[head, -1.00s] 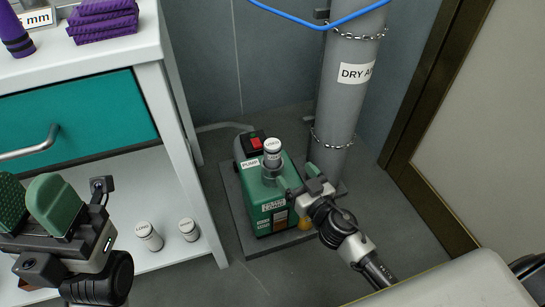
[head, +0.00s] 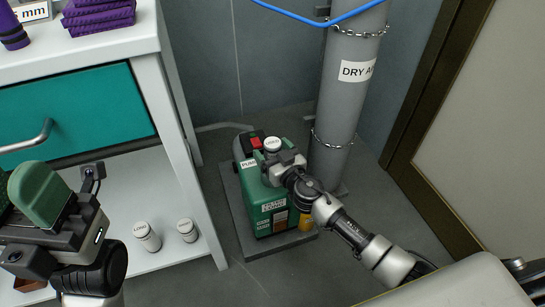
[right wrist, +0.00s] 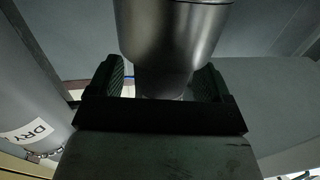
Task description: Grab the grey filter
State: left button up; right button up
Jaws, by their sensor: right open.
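The grey filter (head: 272,143), a small upright cylinder with a pale labelled top, stands on the green pump (head: 268,212). My right gripper (head: 273,157) is at the filter with its fingers open. In the right wrist view the dark grey filter body (right wrist: 172,40) fills the top middle, its narrower lower end lying between the two fingers (right wrist: 165,82). Whether the pads touch it cannot be told. The gripper hides the filter's lower part in the head view. My left gripper (head: 22,205) is at the left edge, partly cut off, far from the filter.
A grey gas cylinder (head: 342,100) marked DRY A stands chained close behind and right of the pump. Two small pale labelled cylinders (head: 147,238) (head: 187,230) stand on the white lower shelf (head: 125,195) of the cabinet. A blue hose (head: 325,22) crosses above.

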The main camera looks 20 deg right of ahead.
jog(key=c, duration=1)
jog(key=shift+r, duration=0.15)
